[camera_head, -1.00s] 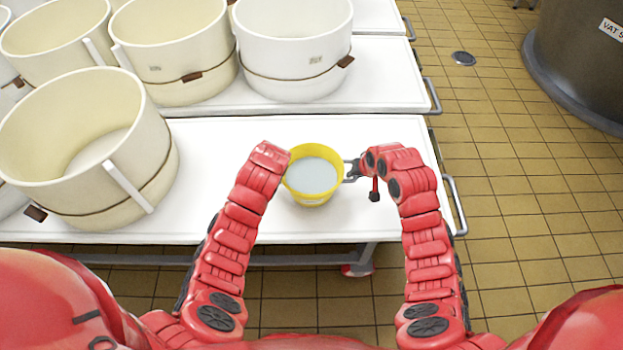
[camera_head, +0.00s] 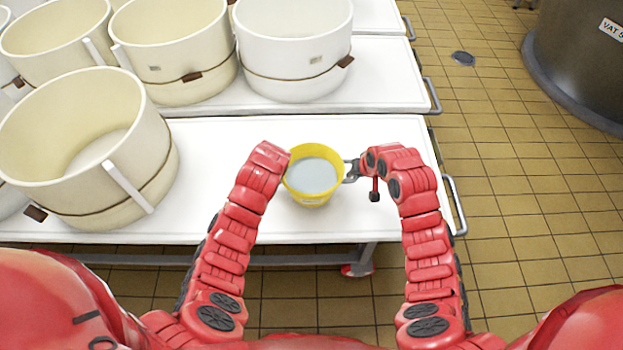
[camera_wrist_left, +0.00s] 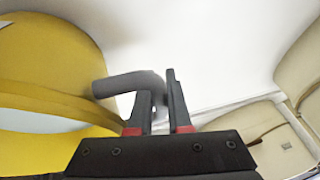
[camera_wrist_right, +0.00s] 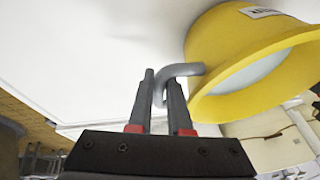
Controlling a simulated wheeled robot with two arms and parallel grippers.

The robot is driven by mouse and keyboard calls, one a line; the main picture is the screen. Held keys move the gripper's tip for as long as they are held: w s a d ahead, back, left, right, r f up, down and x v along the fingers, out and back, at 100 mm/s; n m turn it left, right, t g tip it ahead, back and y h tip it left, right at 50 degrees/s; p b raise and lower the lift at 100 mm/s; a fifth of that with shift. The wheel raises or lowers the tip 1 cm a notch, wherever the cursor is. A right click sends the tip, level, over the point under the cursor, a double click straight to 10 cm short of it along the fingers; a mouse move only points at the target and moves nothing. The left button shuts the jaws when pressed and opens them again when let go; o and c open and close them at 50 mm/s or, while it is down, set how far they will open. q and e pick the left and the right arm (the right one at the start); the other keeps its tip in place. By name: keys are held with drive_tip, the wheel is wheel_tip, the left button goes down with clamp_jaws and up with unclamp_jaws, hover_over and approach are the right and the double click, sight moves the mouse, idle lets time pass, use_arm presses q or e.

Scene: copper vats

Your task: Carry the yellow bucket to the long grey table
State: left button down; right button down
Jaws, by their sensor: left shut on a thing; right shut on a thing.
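The yellow bucket (camera_head: 313,196) stands between my two grippers at the front of a white-topped cart, with pale liquid inside. It also shows in the left wrist view (camera_wrist_left: 50,55) and the right wrist view (camera_wrist_right: 225,40). My right gripper (camera_head: 352,170) is shut on the bucket's grey handle at its right side; the right wrist view (camera_wrist_right: 163,85) shows the fingers around that handle. My left gripper (camera_wrist_left: 158,90) is shut on the grey handle on the other side; in the head view my left arm hides its fingers. Whether the bucket touches the cart top is unclear.
The white cart top (camera_head: 215,150) holds a large cream tub (camera_head: 90,150) at left. A second cart behind carries more tubs (camera_head: 295,50). Tiled floor (camera_head: 520,220) is open at right, with a dark vat (camera_head: 585,65) at the upper right. No long grey table is identifiable.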

use_arm(q)
drive_tip(key=shift+r, duration=0.15)
use_arm(e)
drive_tip(key=shift+r, duration=0.1)
